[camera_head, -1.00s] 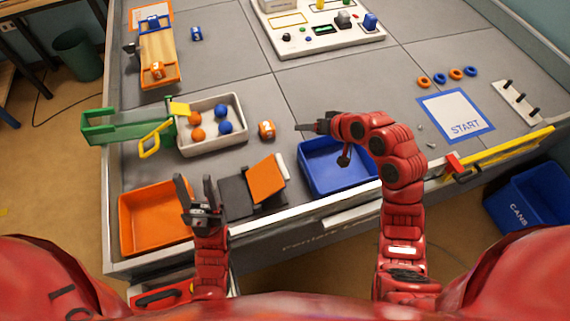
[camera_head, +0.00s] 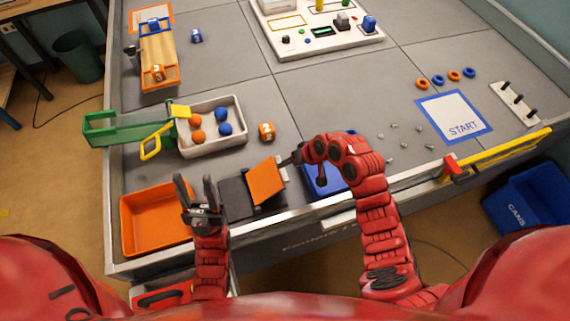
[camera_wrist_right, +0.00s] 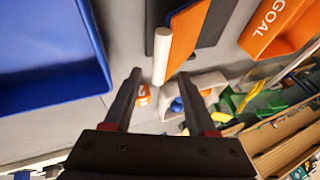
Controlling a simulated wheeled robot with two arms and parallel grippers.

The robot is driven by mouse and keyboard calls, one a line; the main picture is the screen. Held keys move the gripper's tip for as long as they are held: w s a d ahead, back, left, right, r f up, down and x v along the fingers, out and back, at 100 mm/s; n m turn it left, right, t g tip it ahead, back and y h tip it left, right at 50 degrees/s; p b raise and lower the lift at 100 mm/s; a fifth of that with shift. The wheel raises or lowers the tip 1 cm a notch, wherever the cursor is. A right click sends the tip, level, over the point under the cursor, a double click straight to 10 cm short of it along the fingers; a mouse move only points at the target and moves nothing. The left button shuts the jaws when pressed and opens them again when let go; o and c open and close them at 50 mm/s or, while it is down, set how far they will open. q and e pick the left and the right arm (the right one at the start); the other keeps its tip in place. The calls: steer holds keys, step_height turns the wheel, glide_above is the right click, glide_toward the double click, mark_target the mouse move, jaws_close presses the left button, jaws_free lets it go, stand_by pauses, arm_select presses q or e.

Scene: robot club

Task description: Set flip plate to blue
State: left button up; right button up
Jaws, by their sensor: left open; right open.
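The flip plate (camera_head: 266,182) shows its orange face and stands tilted on a dark grey base (camera_head: 238,198) near the table's front edge. My right gripper (camera_head: 288,161) is open at the plate's right edge. In the wrist view the handle's near end appears between the open fingertips (camera_wrist_right: 160,77); I cannot tell whether they touch it. My left gripper (camera_head: 196,190) is open and empty, pointing up in front of the orange tray.
The orange tray (camera_head: 128,222) stands left of the plate's base. The blue tray (camera_head: 314,186) is to its right, partly hidden by my right arm. Behind are a white box (camera_head: 243,135) of balls and an orange-and-white block (camera_head: 266,131).

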steer(key=shift+x, duration=2.2)
jaws_close()
